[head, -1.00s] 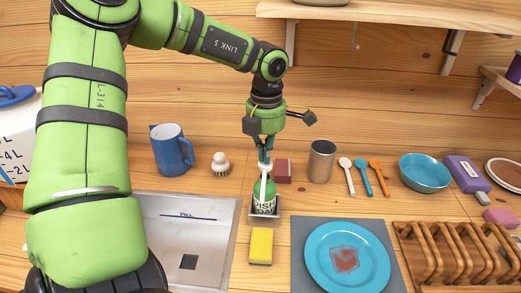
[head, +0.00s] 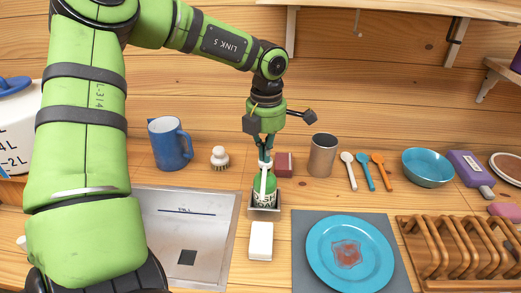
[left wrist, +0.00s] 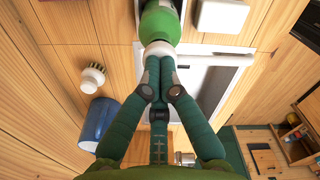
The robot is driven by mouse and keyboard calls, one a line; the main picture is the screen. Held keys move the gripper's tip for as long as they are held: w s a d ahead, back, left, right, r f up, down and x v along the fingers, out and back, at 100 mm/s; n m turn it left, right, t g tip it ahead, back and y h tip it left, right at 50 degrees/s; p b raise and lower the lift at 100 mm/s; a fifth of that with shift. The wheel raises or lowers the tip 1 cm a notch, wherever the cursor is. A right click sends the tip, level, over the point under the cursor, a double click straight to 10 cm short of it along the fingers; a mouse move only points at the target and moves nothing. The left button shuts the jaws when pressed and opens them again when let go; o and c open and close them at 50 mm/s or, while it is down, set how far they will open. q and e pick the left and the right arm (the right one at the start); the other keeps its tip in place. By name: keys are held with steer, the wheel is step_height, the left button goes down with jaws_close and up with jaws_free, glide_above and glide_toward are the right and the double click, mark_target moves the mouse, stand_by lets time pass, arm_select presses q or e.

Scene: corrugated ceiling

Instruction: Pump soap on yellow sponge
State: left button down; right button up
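The green soap bottle (head: 265,183) with a white pump stands upright in a small metal holder (head: 265,212) behind the sponge. The sponge (head: 261,240) lies flat on the counter in front of it and its visible faces are now white, not yellow. My left gripper (head: 265,158) points down at the top of the pump. In the left wrist view its fingertips (left wrist: 159,60) are together against the white pump top of the bottle (left wrist: 160,22), hiding part of it. The white sponge (left wrist: 222,15) lies beside the bottle there. My right gripper is not in view.
A sink (head: 185,235) lies left of the sponge, and a blue plate (head: 350,254) with a red stain sits on a grey mat to the right. A blue mug (head: 169,145), a brush (head: 219,158) and a metal cup (head: 323,155) stand behind. A wooden rack (head: 455,250) is at right.

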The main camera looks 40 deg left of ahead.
arm_select(q)
steer(key=shift+r, duration=0.1)
steer(key=shift+r+p, duration=0.8)
steer(key=shift+r, duration=0.95)
steer(key=shift+r+p, duration=1.6)
steer(key=shift+r, duration=1.4)
